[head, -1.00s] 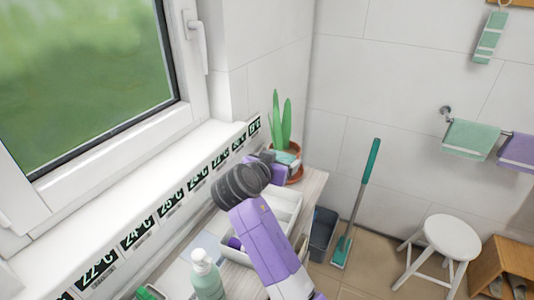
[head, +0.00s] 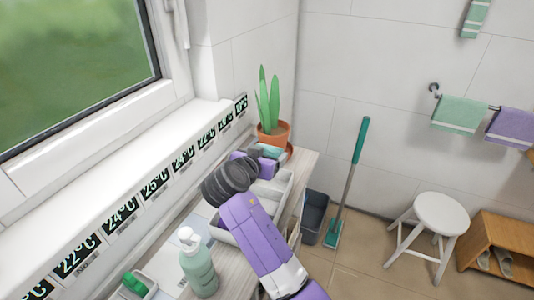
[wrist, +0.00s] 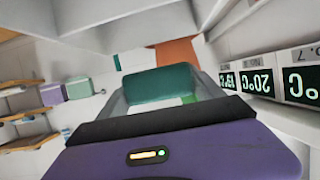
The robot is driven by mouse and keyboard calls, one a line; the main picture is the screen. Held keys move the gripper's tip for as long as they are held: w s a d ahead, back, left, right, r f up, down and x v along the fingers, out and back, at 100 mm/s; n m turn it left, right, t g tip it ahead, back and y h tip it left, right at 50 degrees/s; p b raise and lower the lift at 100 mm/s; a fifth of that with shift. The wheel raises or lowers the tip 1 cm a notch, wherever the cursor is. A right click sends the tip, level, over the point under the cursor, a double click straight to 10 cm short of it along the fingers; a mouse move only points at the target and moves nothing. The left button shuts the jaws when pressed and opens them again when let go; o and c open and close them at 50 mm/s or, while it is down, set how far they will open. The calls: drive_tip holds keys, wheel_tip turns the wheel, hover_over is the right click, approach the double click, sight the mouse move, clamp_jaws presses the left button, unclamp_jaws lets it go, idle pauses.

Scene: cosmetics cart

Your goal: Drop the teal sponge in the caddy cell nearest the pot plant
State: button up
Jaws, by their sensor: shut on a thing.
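My gripper (head: 266,158) is shut on the teal sponge (head: 271,151), over the far end of the caddy near the pot plant. The sponge (wrist: 160,85) shows between the grey fingers in the wrist view. The white caddy (head: 287,194) stands on the counter with divided cells, partly hidden by my purple arm. The pot plant (head: 271,133), green leaves in a terracotta pot, stands just beyond the caddy's far end. Its orange pot (wrist: 176,52) is partly visible in the wrist view. I cannot tell whether the sponge is below the caddy rim.
A pump bottle (head: 199,268) and a green item in a small tray (head: 139,284) stand at the near counter end. Temperature labels (head: 156,183) line the window sill at left. A grey bin (head: 314,217) and a stool (head: 438,214) stand right on the floor.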

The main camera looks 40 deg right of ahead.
drive_tip(key=o, duration=1.4)
drive_tip(key=shift+c, duration=0.2)
drive_tip(key=p+v, duration=0.2)
drive_tip(key=v, duration=0.5)
drive_tip(key=shift+s+a, duration=0.15)
drive_tip(key=shift+a, duration=0.05)
